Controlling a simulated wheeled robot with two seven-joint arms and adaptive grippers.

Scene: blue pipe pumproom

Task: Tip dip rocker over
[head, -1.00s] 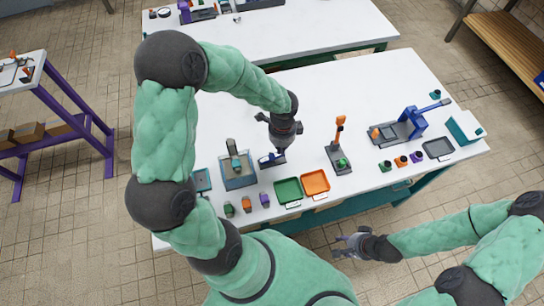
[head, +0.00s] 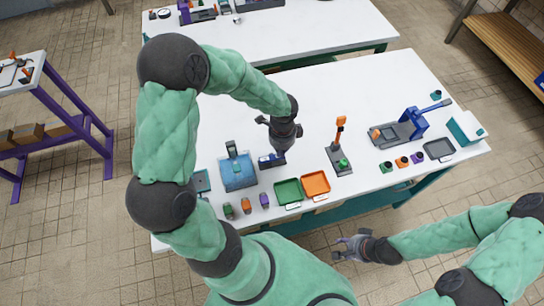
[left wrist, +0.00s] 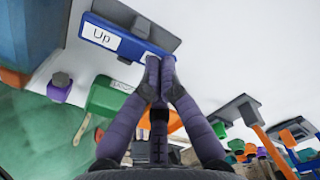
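The dip rocker is a blue rocker (head: 271,161) on a dark base; in the left wrist view its blue bar (left wrist: 103,35) shows an "Up" label at one end. A second label near the other end is mostly hidden by my fingers. My left gripper (head: 277,151) is at that other end, fingertips together (left wrist: 156,70), touching or just above the bar; I cannot tell which. A tank (head: 238,172) with a blue inside and a grey post stands left of the rocker. My right gripper (head: 345,247) is open and empty, off the table's front edge.
Small green, orange and purple pieces (head: 246,206) stand in front. An orange-handled lever (head: 340,135) stands to the right. The table's back middle is clear.

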